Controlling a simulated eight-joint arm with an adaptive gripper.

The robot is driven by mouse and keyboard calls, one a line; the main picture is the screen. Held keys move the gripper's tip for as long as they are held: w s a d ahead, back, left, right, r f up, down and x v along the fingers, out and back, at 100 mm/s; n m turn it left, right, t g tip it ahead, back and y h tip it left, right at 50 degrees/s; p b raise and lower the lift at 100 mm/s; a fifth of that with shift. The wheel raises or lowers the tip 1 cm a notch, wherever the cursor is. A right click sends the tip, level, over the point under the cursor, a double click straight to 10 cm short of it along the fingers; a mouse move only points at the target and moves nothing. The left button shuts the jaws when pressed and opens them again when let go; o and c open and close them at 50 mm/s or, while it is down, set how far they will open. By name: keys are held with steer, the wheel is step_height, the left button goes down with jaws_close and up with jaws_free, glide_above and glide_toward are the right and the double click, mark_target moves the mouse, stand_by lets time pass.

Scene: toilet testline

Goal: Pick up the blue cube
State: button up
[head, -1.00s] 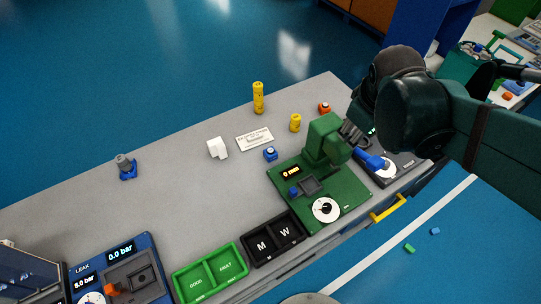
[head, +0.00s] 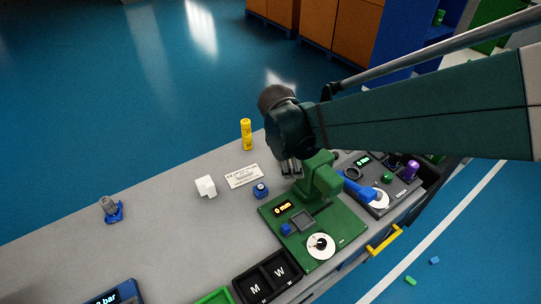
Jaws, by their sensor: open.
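A small blue cube-like block (head: 261,191) with a round light-and-dark top sits on the grey table, left of the green machine (head: 325,215). I cannot tell which of the two is the task's cube. My gripper (head: 291,170) points down, open, by the top of the green machine, up and to the right of the block on the table. It appears apart from both blocks, and nothing shows between its fingers.
A white block (head: 205,187), a white card (head: 242,176) and a yellow cylinder (head: 246,135) stand near the table block. A grey and blue part (head: 111,209) is far left. A black M/W tray (head: 267,280) lies in front. A blue-handled machine (head: 378,190) is at right.

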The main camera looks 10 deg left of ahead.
mark_target(261, 187)
steer(key=a+f+n+h+b, duration=0.1)
steer(key=a+f+n, duration=0.6)
steer(key=a+f, duration=0.5)
steer(key=shift+s+a+h+b, duration=0.15)
steer(key=shift+a+h+b, duration=0.15)
steer(key=shift+a, duration=0.55)
steer(key=shift+f, duration=0.15)
steer(key=shift+x, duration=1.25)
steer(key=shift+b+x, duration=0.7)
steer(key=shift+x, duration=1.95)
steer(key=c, duration=1)
steer(key=shift+r+p, duration=0.85)
steer(key=shift+r, duration=4.2)
